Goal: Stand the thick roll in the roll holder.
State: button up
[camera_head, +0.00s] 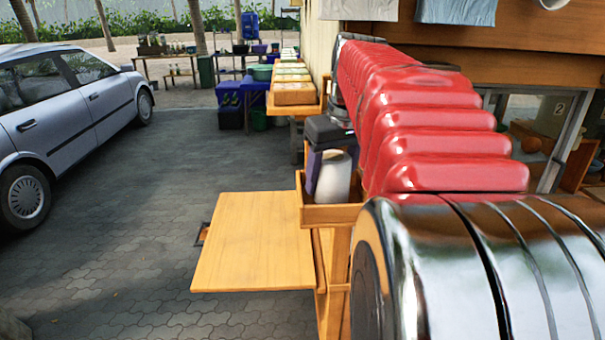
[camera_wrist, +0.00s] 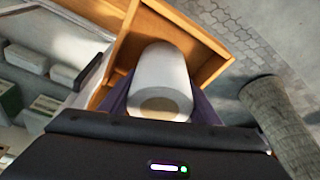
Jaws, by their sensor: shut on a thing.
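The thick roll is a white cylinder (camera_head: 334,180) at the middle of the head view, and it also shows in the wrist view (camera_wrist: 162,65). My gripper (camera_head: 322,182) has its dark purple fingers on both sides of the roll and is shut on it. The roll looks about upright. A small open-topped wooden box (camera_head: 333,215), which looks like the roll holder, lies around the roll's lower end; its walls also show in the wrist view (camera_wrist: 205,50). The roll's bottom is hidden, so I cannot tell whether it touches the box floor.
A flat wooden board (camera_head: 252,240) juts out to the left of the box. A silver car (camera_head: 75,115) is parked at far left. Crates on a wooden shelf (camera_head: 291,92) stand behind. Open paving (camera_head: 150,190) lies between car and board.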

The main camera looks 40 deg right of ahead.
jog(key=shift+f, duration=0.2)
jog(key=o, duration=1)
jog(key=v, duration=1.2)
jog(key=shift+r, duration=0.3)
